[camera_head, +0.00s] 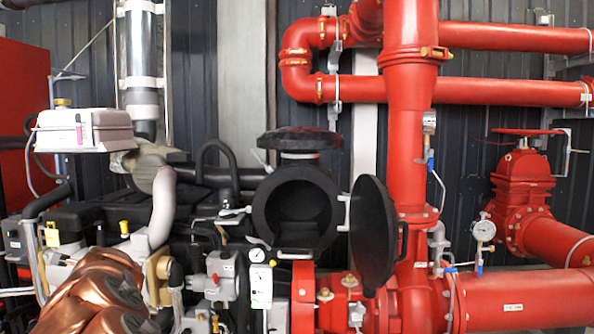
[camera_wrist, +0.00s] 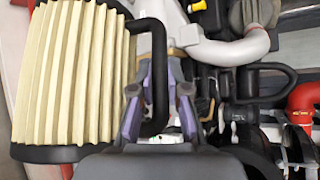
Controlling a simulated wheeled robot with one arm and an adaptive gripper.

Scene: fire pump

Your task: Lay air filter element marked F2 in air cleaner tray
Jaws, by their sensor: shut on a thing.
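The air filter element (camera_wrist: 65,75) has cream pleats between black end caps and fills the left of the wrist view. A black loop handle (camera_wrist: 159,32) stands at its right side. My gripper (camera_wrist: 160,92) is shut on this handle, with one finger on each side of it. No F2 mark shows on the visible side. In the head view, a round black air cleaner housing (camera_head: 259,215) stands open in the middle, its round lid (camera_head: 373,235) swung out to the right. The element and gripper are not recognizable in the head view.
Large red pipes (camera_head: 408,150) rise just right of the housing. A red valve (camera_head: 522,180) stands farther right. The engine, with a pale bent pipe (camera_head: 163,205) and a white box (camera_head: 85,130), fills the left.

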